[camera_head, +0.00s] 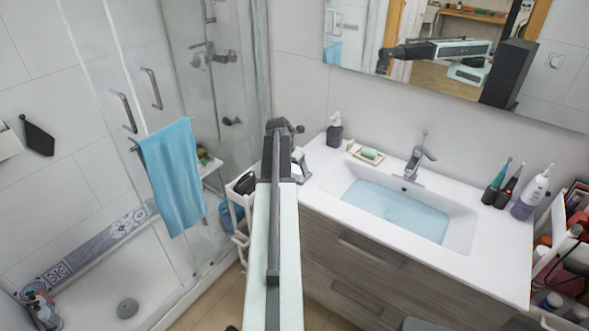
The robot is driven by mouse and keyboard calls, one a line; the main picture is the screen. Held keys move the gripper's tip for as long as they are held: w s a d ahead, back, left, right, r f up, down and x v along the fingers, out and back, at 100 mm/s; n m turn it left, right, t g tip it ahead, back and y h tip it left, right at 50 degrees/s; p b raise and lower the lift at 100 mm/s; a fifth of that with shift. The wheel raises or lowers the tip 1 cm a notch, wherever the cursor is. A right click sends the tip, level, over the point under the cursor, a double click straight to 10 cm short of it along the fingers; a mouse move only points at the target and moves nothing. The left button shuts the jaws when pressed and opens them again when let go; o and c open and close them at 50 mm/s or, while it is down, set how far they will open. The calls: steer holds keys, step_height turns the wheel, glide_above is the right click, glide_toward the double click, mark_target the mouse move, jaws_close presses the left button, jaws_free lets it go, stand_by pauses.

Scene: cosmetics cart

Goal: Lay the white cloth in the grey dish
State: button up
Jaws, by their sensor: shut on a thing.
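My arm reaches forward from the bottom middle, and my gripper (299,168) is at its far end, pointing down by the left end of the white counter. The arm hides most of the jaws. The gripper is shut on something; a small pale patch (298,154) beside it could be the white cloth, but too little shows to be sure. A small dark grey, dish-like thing (245,183) sits on the white cart just left of my arm. I cannot tell for certain that it is the grey dish.
The washbasin (455,228) and tap (417,157) are to the right. A soap dispenser (334,132) and soap dish (367,155) stand near the wall. Toothbrushes and a bottle (531,194) are at the far right. A blue towel (172,175) hangs on the glass shower door at left.

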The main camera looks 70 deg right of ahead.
mark_target(294, 166)
steer(key=d, duration=0.1)
steer(key=w+d, duration=0.1)
steer(key=d, duration=0.1)
steer(key=w+d, duration=0.1)
steer(key=shift+d+f, duration=0.2)
steer(key=shift+d, duration=0.15)
steer(key=f+b, duration=0.2)
steer(key=b, duration=0.1)
steer(key=f+b, duration=0.1)
steer(key=f, duration=0.1)
steer(key=shift+w+d, duration=0.1)
steer(key=shift+d, duration=0.15)
steer(key=o, duration=1.6)
steer(key=shift+r, duration=0.1)
steer(key=shift+r, duration=0.25)
steer(key=p+v, duration=1.1)
steer(key=shift+a+r, duration=0.1)
steer(key=shift+r, duration=0.05)
steer(key=shift+w+a+r, duration=0.1)
steer(key=shift+a+r, duration=0.1)
steer(key=shift+r, duration=0.05)
